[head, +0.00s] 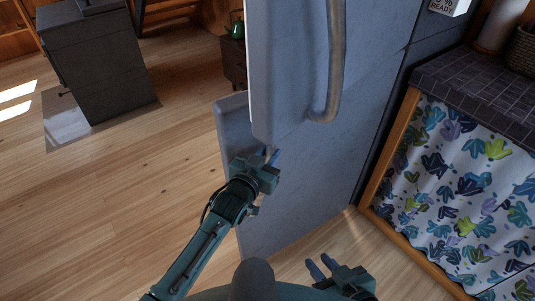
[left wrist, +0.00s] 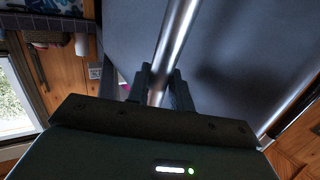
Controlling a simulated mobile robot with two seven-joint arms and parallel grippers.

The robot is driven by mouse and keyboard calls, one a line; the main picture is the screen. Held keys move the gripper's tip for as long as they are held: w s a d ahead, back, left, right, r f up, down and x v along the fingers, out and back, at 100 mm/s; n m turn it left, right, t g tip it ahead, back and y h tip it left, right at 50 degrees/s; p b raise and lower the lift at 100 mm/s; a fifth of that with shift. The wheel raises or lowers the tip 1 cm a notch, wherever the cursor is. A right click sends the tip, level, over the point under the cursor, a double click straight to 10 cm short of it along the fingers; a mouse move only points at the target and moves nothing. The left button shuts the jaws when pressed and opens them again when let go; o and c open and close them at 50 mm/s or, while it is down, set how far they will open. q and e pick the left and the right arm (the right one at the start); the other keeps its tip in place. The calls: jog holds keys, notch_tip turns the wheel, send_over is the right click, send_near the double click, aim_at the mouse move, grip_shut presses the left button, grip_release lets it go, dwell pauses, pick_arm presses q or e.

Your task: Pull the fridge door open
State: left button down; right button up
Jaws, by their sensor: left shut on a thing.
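The fridge is blue-grey, with an upper door (head: 290,70) and a lower panel (head: 300,190) in the head view. A curved metal handle (head: 335,65) runs down the upper door. My left gripper (head: 268,156) is in front of the lower panel, just below the upper door's bottom edge. In the left wrist view its fingers (left wrist: 160,85) are shut around a shiny metal bar handle (left wrist: 172,45). The head view mostly hides that grip. I cannot tell how far any door stands open. My right gripper (head: 322,267) is low at the bottom, fingers apart and empty.
A counter (head: 470,90) with a leaf-patterned curtain (head: 460,190) stands close on the right, framed by a wooden post (head: 390,150). A dark cabinet (head: 95,65) stands at the far left. The wooden floor (head: 120,190) on the left is clear.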

pick_arm(q)
jog(key=shift+s+d+r, duration=0.1)
jog(key=shift+s+d, duration=0.05)
jog(key=shift+d, duration=0.05)
dwell(0.4)
jog(key=c, duration=1.3)
grip_release()
jog(key=v, duration=1.3)
jog(key=shift+p, duration=0.45)
jog(key=shift+s+a, duration=0.1)
